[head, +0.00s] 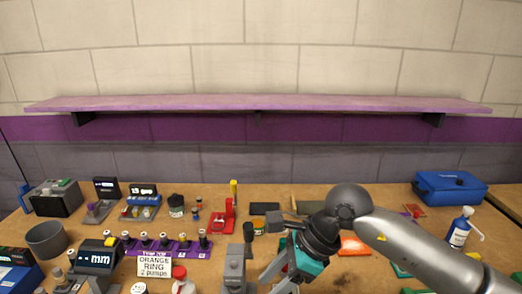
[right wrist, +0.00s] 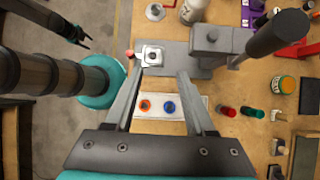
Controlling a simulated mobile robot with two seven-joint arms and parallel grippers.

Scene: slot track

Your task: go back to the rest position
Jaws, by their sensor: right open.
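My right gripper (head: 277,280) reaches in from the right, low over the front of the bench in the head view. In the right wrist view its two fingers (right wrist: 161,78) are spread, with nothing held between them. Below them are a grey fixture (right wrist: 180,60) with a pale square part (right wrist: 152,56), and a white plate (right wrist: 190,101) with an orange ring (right wrist: 146,105) and a blue ring (right wrist: 169,106). A dark two-pronged gripper, apparently my left one (right wrist: 84,38), hangs at the upper left of that view; its opening is unclear. It is not in the head view.
A grey press-like device (head: 234,268) stands close left of the right gripper. A blue case (head: 450,187) and spray bottle (head: 460,228) are right. A purple shelf (head: 260,103) spans the wall.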

